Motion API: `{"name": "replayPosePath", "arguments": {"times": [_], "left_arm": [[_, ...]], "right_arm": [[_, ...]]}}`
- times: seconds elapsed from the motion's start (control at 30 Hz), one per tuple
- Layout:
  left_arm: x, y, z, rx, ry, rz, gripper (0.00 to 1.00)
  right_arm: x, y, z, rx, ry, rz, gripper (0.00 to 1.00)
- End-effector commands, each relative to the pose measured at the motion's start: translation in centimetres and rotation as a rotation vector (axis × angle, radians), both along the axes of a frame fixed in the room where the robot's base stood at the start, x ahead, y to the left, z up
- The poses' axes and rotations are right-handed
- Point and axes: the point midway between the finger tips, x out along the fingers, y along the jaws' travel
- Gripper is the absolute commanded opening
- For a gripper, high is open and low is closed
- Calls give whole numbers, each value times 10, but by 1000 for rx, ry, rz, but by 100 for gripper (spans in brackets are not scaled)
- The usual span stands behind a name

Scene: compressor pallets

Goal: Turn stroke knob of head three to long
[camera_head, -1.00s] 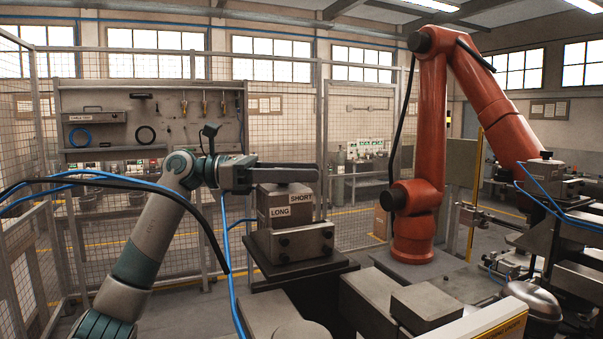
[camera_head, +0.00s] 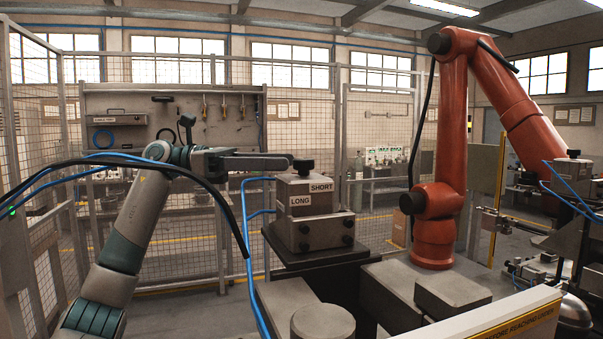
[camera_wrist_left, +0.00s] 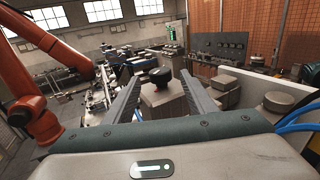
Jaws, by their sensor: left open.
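A grey block-shaped head (camera_head: 318,229) stands on a dark plinth, with LONG and SHORT labels on its upper part. A dark round knob (camera_head: 304,167) sits on its top; in the left wrist view the knob (camera_wrist_left: 160,76) lies ahead, between the lines of my two fingers. My left gripper (camera_head: 290,161) is open and empty, level with the knob and just to its left in the head view. In the left wrist view the open left gripper (camera_wrist_left: 160,77) shows its fingertips on either side, short of the knob. I cannot read a head number. My right gripper is out of view.
An orange robot arm (camera_head: 434,200) stands behind, right of the head. Another head with a dark knob (camera_head: 573,154) is at the right edge. Grey blocks (camera_head: 452,292) fill the foreground. Blue hoses (camera_head: 247,235) hang left of the plinth. Wire fencing stands behind.

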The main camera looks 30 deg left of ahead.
Motion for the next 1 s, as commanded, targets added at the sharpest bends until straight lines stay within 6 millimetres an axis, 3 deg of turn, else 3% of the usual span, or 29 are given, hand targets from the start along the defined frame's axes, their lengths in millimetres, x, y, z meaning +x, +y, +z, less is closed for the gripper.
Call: {"name": "replayPosePath", "arguments": {"times": [0.2,0.4,0.6,1.0], "left_arm": [[-16,42,-2,-1,0,4,51],[-26,67,-1,0,1,2,51],[-30,77,0,-1,0,0,51],[-30,77,0,0,0,0,51]], "right_arm": [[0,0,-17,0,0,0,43],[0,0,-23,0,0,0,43],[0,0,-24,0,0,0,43],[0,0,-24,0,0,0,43]]}}
